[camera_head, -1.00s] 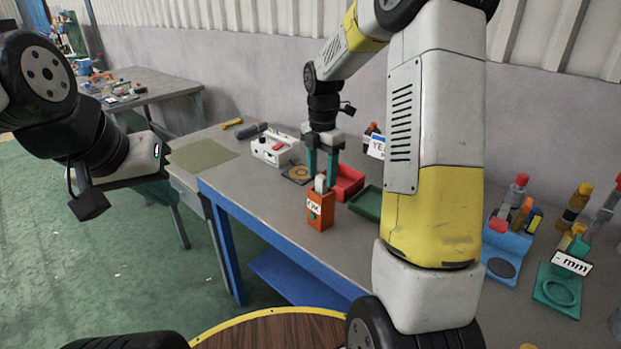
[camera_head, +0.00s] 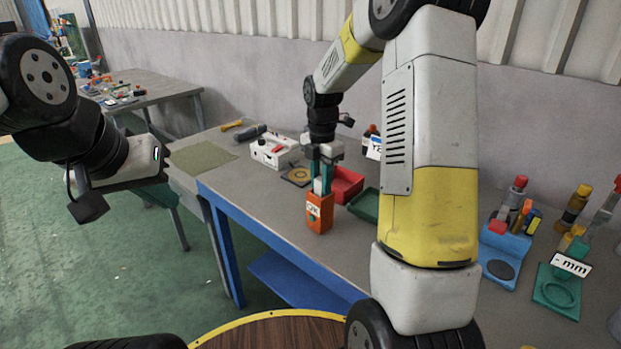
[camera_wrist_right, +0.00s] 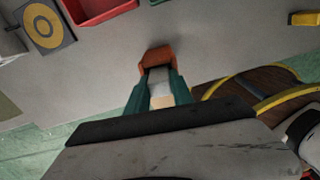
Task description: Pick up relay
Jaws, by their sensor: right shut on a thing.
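The relay (camera_head: 319,218) is an orange block with a white label and a light grey upper part. It stands upright at the front edge area of the grey bench in the head view. My right gripper (camera_head: 323,188) points down with its teal fingers around that light upper part, shut on it. In the right wrist view the relay's orange body (camera_wrist_right: 157,56) shows beyond the fingertips of the right gripper (camera_wrist_right: 158,90), with the light part between them.
Behind the relay are a red tray (camera_head: 345,184), a green tray (camera_head: 364,203) and a plate with a yellow ring (camera_head: 297,176). A white box with a red switch (camera_head: 275,151) is further back. Blue (camera_head: 497,262) and teal (camera_head: 557,292) fixtures stand at the right.

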